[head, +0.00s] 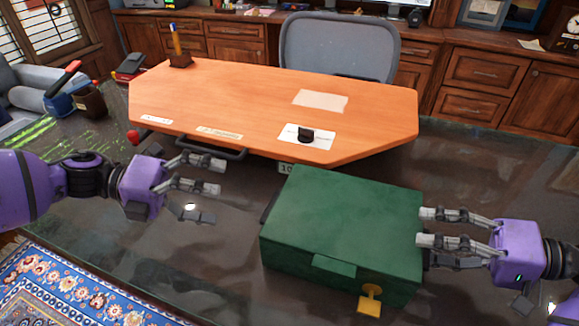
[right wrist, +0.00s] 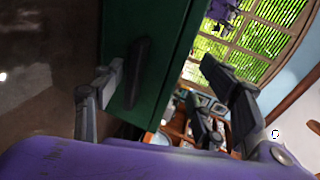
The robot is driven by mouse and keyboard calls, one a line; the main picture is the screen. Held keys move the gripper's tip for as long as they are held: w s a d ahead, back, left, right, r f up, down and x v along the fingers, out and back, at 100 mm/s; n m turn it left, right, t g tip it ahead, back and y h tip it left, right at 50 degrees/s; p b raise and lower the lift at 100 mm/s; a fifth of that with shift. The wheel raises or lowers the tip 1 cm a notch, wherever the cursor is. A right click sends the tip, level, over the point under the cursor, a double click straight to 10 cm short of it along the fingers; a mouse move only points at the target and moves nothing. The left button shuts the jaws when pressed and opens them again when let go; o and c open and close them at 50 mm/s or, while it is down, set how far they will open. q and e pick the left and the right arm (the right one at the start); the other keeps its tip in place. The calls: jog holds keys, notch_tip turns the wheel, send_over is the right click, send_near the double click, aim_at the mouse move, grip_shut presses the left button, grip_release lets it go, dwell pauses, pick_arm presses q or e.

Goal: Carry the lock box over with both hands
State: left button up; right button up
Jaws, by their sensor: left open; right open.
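The green lock box (head: 345,225) sits closed on the dark glossy surface, with a yellow key-like piece (head: 370,298) on its front. A dark side handle (head: 268,207) shows at its left. My left gripper (head: 221,177) is open and empty, left of the box with a gap between. My right gripper (head: 424,227) is open at the box's right side, its fingertips close against it. In the right wrist view the box's side (right wrist: 165,60) carries a black handle (right wrist: 138,72) between my open fingers (right wrist: 172,88); I cannot tell whether they touch it.
An orange wooden board or desk top (head: 240,100) lies behind the box, with a small black object (head: 306,135) on a white card. A grey chair (head: 340,45) stands behind it. A patterned rug (head: 70,285) lies at lower left. The dark surface (head: 215,240) left of the box is clear.

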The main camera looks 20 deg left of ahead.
pick_arm(q)
jog(key=shift+v, duration=1.3)
pick_arm(e)
jog(key=o, duration=0.8)
notch_tip(320, 180, up, 10)
pick_arm(q)
jog(key=shift+r, duration=0.1)
pick_arm(e)
jog(key=shift+r, duration=0.1)
